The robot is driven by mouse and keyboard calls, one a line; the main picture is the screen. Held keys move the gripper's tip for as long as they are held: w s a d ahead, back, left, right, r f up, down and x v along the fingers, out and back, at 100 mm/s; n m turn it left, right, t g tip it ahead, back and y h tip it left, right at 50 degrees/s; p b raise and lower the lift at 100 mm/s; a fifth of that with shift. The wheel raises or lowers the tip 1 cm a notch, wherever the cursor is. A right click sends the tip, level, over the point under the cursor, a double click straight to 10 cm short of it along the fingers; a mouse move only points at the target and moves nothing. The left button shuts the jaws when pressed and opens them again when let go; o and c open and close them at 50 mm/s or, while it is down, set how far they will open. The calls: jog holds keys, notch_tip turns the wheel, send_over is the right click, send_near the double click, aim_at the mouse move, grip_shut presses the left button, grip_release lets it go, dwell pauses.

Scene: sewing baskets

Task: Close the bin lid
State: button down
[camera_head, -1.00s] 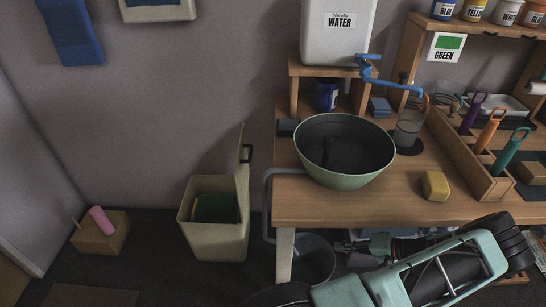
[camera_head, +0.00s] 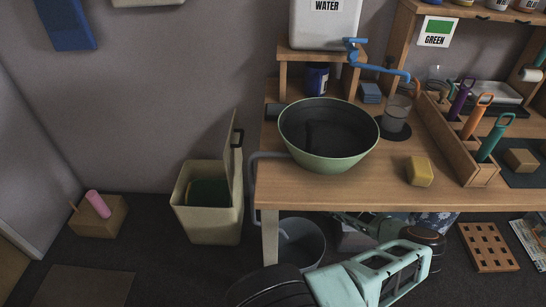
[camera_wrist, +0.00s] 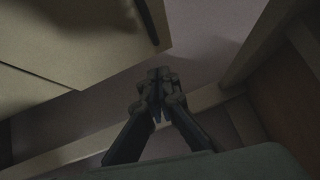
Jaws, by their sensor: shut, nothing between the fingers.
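The beige bin (camera_head: 212,222) stands on the floor left of the table. Its lid (camera_head: 236,165) is open and stands upright at the bin's right side, with a dark handle at its edge. A green and yellowish content shows inside the bin. My gripper (camera_wrist: 157,95) is shut and empty in the wrist view. In the head view my forearm reaches under the table, and I cannot make out the fingertips there. A pale panel with a dark bar, which looks like part of the bin (camera_wrist: 75,35), fills the upper left of the wrist view, apart from my fingers.
The table (camera_head: 330,190) with a green bowl (camera_head: 330,150) stands right of the bin. A grey bucket (camera_head: 305,246) is under it, near my arm. A curved grey rail (camera_head: 254,180) is between bin and table. Floor left of the bin is partly clear.

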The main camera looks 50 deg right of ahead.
jog(key=w+a+r+b, duration=0.1)
jog(key=w, duration=0.7)
jog(key=shift+w+a+r, duration=0.15)
jog(key=shift+w+a, duration=0.2)
jog(key=shift+w, duration=0.05)
jog(key=shift+w+b, duration=0.15)
jog(key=shift+b, duration=0.15)
